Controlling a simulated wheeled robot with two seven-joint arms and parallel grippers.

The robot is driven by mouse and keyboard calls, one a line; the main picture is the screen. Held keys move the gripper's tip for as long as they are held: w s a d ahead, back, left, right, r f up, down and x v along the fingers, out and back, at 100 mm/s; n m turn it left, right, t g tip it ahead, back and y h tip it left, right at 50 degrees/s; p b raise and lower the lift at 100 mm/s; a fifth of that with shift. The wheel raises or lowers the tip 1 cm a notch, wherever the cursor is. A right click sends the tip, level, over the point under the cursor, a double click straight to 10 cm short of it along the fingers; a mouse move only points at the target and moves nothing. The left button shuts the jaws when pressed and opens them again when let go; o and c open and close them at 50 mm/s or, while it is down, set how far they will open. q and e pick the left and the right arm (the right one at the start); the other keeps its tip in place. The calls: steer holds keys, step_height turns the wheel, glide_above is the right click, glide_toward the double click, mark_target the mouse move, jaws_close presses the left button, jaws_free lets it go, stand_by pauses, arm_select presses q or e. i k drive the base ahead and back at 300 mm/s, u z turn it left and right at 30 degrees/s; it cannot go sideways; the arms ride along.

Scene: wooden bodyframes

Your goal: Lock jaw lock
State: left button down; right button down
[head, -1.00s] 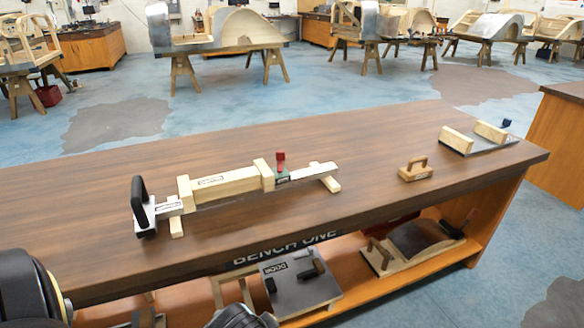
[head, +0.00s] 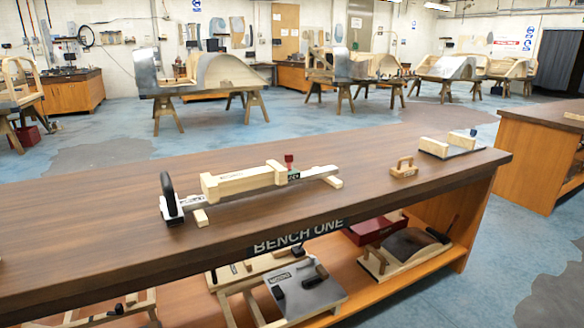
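A long clamp-like fixture lies on the dark wooden bench top (head: 110,215). It has a pale wooden block (head: 240,183), an upright wooden jaw piece (head: 276,172), a metal bar (head: 318,173) and a black upright handle (head: 167,194) at its left end. Neither of my grippers is in view.
A small wooden block with a handle (head: 403,168) and a metal plate with wooden bars (head: 449,148) sit on the bench's right. The lower shelf (head: 372,290) holds several fixtures and a red box (head: 375,229). The bench's left is mostly clear.

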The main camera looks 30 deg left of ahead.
mark_target(287, 157)
steer(key=z, duration=0.2)
steer(key=i, duration=1.45)
steer(key=u, duration=0.95)
